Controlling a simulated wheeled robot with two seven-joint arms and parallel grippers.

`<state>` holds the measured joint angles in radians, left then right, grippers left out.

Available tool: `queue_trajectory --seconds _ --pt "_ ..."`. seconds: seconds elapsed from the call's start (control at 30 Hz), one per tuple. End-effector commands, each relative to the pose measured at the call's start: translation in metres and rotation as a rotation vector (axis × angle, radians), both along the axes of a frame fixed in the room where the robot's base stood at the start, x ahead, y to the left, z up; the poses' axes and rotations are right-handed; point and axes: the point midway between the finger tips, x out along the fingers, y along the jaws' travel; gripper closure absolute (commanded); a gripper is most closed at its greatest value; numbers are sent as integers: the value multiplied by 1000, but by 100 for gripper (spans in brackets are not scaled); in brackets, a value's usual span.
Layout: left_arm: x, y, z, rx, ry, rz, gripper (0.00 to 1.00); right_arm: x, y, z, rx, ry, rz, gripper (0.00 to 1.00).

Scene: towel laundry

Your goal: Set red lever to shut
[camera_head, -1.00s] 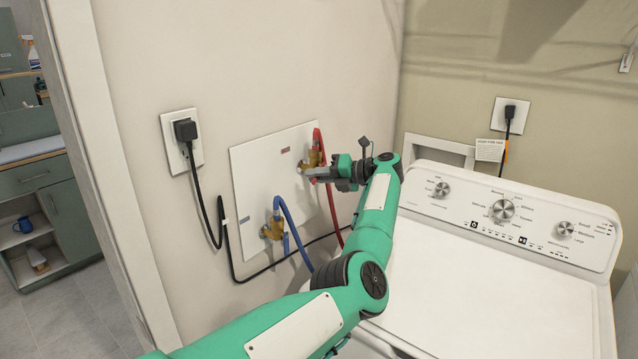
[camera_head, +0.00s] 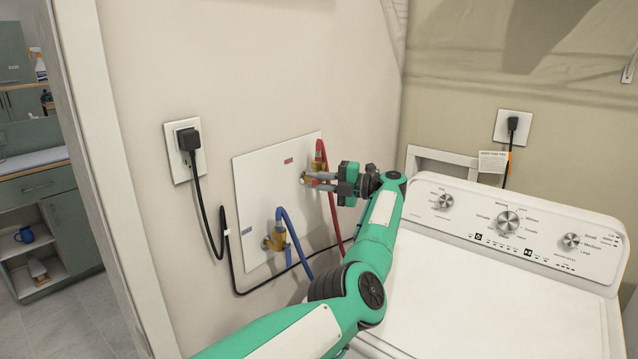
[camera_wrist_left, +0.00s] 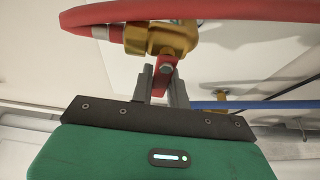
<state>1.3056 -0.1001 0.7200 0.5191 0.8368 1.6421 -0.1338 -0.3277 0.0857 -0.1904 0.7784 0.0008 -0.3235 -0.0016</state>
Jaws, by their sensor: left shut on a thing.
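The red lever (camera_wrist_left: 164,77) is on the brass valve (camera_wrist_left: 172,38) with the red hose (camera_wrist_left: 215,12), seen close in the left wrist view. My left gripper (camera_wrist_left: 162,85) is shut on the red lever, with a finger on each side of it. In the head view my left gripper (camera_head: 318,181) reaches the upper valve on the white wall plate (camera_head: 262,178) from the right. The lever is mostly hidden there by the fingers. My right gripper is not in view.
A lower brass valve (camera_head: 272,241) with a blue hose (camera_head: 297,238) sits below on the plate. A black cord (camera_head: 206,213) hangs from an outlet at left. The white washer (camera_head: 480,290) stands right of my arm.

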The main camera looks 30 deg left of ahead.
Motion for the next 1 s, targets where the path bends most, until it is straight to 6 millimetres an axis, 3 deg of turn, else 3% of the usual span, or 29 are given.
queue_trajectory --seconds 0.4,0.43,0.53,1.0 --pt "1 0 1 3 8 -2 100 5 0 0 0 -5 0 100" --pt "1 0 1 3 8 -3 82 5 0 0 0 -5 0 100" --pt "0 0 1 3 7 -2 62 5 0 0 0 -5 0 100" --pt "-2 0 0 1 6 1 62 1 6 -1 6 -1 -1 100"
